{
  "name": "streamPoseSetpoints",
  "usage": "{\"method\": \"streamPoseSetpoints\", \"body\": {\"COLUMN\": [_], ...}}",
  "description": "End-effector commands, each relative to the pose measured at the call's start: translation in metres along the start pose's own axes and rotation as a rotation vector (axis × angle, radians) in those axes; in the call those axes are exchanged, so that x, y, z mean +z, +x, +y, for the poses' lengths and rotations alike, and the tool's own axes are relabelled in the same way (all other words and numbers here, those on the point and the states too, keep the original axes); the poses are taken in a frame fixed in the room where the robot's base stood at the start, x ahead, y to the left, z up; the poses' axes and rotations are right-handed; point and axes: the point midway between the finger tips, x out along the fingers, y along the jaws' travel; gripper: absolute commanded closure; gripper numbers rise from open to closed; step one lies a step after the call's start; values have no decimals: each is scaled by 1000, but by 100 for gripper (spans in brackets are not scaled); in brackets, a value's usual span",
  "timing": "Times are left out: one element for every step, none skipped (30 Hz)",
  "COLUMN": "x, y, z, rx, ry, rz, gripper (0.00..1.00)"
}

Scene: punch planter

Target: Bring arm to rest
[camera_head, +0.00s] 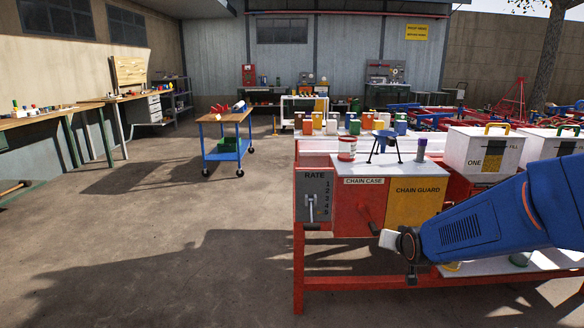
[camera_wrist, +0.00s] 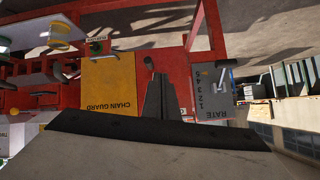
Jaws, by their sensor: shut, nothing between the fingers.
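My blue arm (camera_head: 480,228) reaches in from the right in the head view. My gripper (camera_head: 384,239) is at its end, pointing left in front of the red planter machine. In the wrist view my gripper (camera_wrist: 157,78) is shut and empty, its fingers together. Behind it are the yellow chain guard panel (camera_head: 415,198) and the red chain case panel (camera_head: 362,208). The wrist view shows the chain guard (camera_wrist: 108,85) upside down, left of the fingers, and the grey rate panel (camera_wrist: 213,97) to their right.
The red machine frame (camera_head: 340,284) stands close below my arm. A white hopper marked ONE (camera_head: 470,153) stands at the right. A blue-legged wooden cart (camera_head: 226,116) stands at the left back. The concrete floor left of the machine is largely clear.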

Motion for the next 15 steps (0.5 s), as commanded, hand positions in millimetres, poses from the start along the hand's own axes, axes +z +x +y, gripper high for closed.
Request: {"method": "streamPoseSetpoints", "body": {"x": [2,4,7,10,13,18,22,25,30,34,37,43,47,51,57], "y": [-15,-24,-34,-42,-51,-62,-70,-79,-90,-99,-108,-119,-128,-137,-148], "z": [0,1,1,2,3,4,4,5,6,7,8,9,10,11,13], "rx": [4,8,12,16,19,23,26,29,33,35,38,41,43,45,48], "ry": [-11,-18,-27,-34,-41,-51,-57,-64,-74,-81,-87,-96,-104,-111,-120], "rz": [-17,-32,-51,-67,-81,-103,-118,-133,-154,-169,-184,-204,-219,-234,-255], "gripper": [100,100,100,100,100,100,100,100,100,100,100,100,100,100,100]}}
